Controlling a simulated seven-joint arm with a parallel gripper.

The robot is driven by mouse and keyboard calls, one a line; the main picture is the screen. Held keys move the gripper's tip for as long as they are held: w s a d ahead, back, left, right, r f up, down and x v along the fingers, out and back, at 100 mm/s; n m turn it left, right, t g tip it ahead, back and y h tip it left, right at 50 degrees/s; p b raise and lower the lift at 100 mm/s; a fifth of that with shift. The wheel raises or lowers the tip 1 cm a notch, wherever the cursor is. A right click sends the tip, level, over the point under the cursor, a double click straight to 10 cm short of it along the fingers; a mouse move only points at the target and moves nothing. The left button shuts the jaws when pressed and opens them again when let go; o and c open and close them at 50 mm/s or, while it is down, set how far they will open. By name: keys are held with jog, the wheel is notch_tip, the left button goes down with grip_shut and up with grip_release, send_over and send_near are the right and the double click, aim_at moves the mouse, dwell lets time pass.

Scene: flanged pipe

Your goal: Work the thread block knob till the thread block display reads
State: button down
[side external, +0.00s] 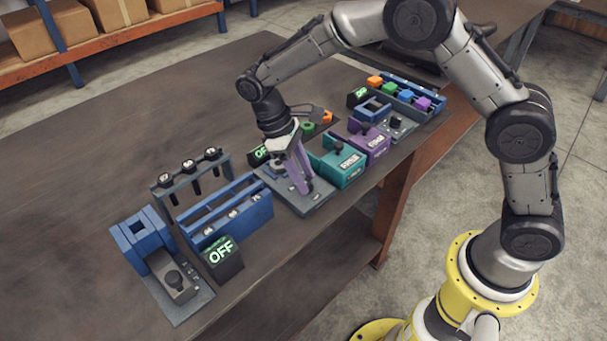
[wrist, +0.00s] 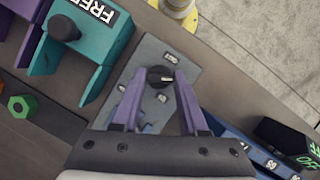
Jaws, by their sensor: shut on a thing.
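A dark round knob (wrist: 160,77) with a white pointer mark stands on a grey plate (wrist: 178,50) with small labels, too small to read. My gripper (wrist: 160,80) has purple fingers, closed on the knob from both sides. In the side view my gripper (side external: 300,190) reaches down to the same plate (side external: 312,205), and its fingers hide the knob. A dark display (side external: 259,155) with green letters is partly covered behind my gripper; it seems to read OFF. I cannot tell which display belongs to the thread block.
A teal block (side external: 343,169) labelled FREE and a purple block (side external: 371,143) stand right of my gripper. A blue rack (side external: 235,215) stands close on the left. Another display (side external: 223,256) reads OFF. The table's left side is clear.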

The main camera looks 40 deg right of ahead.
jog(key=shift+w+r+m+y, duration=0.1)
jog(key=shift+m+y, duration=0.2)
jog(key=shift+m, duration=0.3)
jog(key=shift+c, duration=2.2)
grip_release()
jog(key=v, duration=1.3)
jog(key=shift+w+r, duration=0.2)
jog(key=shift+r, duration=0.1)
